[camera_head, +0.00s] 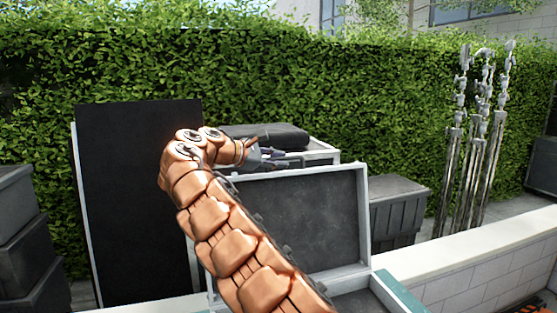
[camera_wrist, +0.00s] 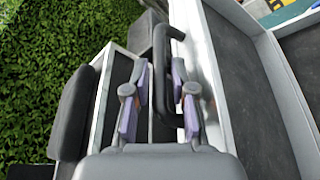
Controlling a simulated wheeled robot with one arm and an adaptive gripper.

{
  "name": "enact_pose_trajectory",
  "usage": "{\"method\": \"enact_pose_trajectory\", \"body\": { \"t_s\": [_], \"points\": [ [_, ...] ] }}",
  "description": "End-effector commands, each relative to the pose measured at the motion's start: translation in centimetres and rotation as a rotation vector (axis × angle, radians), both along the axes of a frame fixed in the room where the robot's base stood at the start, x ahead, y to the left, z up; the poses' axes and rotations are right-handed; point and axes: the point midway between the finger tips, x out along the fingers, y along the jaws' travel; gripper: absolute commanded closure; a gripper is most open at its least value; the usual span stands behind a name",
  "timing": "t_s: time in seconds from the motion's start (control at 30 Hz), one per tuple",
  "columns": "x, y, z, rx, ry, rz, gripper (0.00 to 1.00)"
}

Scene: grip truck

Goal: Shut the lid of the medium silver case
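The silver case stands open in the head view, its lid (camera_head: 318,215) raised roughly upright with the dark inner face toward me. Part of its base (camera_head: 352,300) shows at the bottom; my arm hides much of the left side. My gripper (camera_head: 268,156) is at the lid's top edge, left of its middle. In the wrist view the gripper (camera_wrist: 160,80) is open, with its purple-padded fingers apart. A black bent handle (camera_wrist: 159,75) lies between the fingers, next to the lid's silver edge (camera_wrist: 205,75). I cannot tell whether the fingers touch the handle.
Behind the lid is another silver-edged case (camera_head: 325,152) with a black padded item (camera_head: 270,134) on top. A tall black panel (camera_head: 125,200) stands left. Dark cases (camera_head: 20,220) are stacked far left; a grey case (camera_head: 397,205) is right. Metal stands (camera_head: 478,140) stand by the hedge.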

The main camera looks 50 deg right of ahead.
Motion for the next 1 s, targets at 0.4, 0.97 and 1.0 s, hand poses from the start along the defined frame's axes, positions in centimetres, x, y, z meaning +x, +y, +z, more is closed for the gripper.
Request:
{"method": "enact_pose_trajectory", "body": {
  "t_s": [0.4,0.97,1.0],
  "points": [
    [-0.05,-0.16,-0.03,0.0,-0.001,0.0,0.83],
    [-0.06,-0.16,-0.04,0.0,-0.001,0.0,1.0],
    [-0.07,-0.16,-0.05,0.001,0.0,-0.001,1.0]
  ]
}}
